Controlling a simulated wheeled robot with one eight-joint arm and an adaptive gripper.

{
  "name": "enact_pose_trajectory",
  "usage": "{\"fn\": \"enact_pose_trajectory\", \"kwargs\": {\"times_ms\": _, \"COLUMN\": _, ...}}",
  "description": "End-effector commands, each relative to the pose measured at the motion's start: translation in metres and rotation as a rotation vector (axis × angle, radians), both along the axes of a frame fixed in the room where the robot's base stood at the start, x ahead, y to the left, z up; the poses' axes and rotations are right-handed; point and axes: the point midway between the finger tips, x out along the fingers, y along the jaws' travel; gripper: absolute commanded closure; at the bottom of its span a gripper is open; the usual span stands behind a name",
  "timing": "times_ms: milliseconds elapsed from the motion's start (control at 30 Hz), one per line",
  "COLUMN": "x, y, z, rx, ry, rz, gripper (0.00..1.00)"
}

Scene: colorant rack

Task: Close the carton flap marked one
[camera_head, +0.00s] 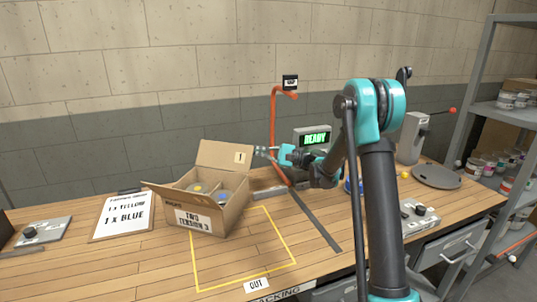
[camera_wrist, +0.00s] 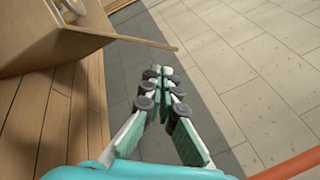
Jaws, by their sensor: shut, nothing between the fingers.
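The cardboard carton (camera_head: 228,218) stands open on the wooden bench, and it also shows at the upper left in the wrist view (camera_wrist: 80,45). Its flap marked 1 (camera_head: 222,156) stands raised at the back, leaning away from the opening. Another flap (camera_head: 158,192) sticks out to the left. Inside are a can with a yellow top (camera_head: 197,188) and a can with blue on it (camera_head: 222,196). My gripper (camera_head: 260,152) is shut and empty, just right of the raised flap's edge. In the wrist view its fingertips (camera_wrist: 160,72) appear apart from the cardboard.
An orange curved pipe (camera_head: 273,130) rises close behind my gripper, near a green READY display (camera_head: 315,139). An order sheet (camera_head: 123,216) lies left of the carton. The yellow-outlined area (camera_head: 250,250) in front is partly clear. A shelf rack (camera_head: 500,110) stands at right.

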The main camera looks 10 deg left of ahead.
Motion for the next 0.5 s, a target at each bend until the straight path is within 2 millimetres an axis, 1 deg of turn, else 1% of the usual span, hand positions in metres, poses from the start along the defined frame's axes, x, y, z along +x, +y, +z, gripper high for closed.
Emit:
{"fn": "enact_pose_trajectory", "kwargs": {"times_ms": 33, "x": -0.001, "y": 0.011, "z": 0.002, "rx": 0.0, "ry": 0.0, "rz": 0.003, "gripper": 1.0}}
{"fn": "enact_pose_trajectory", "kwargs": {"times_ms": 200, "x": -0.001, "y": 0.039, "z": 0.006, "rx": 0.0, "ry": 0.0, "rz": 0.002, "gripper": 1.0}}
{"fn": "enact_pose_trajectory", "kwargs": {"times_ms": 333, "x": 0.0, "y": 0.053, "z": 0.008, "rx": 0.0, "ry": 0.001, "rz": 0.002, "gripper": 1.0}}
{"fn": "enact_pose_trajectory", "kwargs": {"times_ms": 500, "x": 0.0, "y": 0.061, "z": 0.009, "rx": 0.0, "ry": 0.0, "rz": 0.0, "gripper": 1.0}}
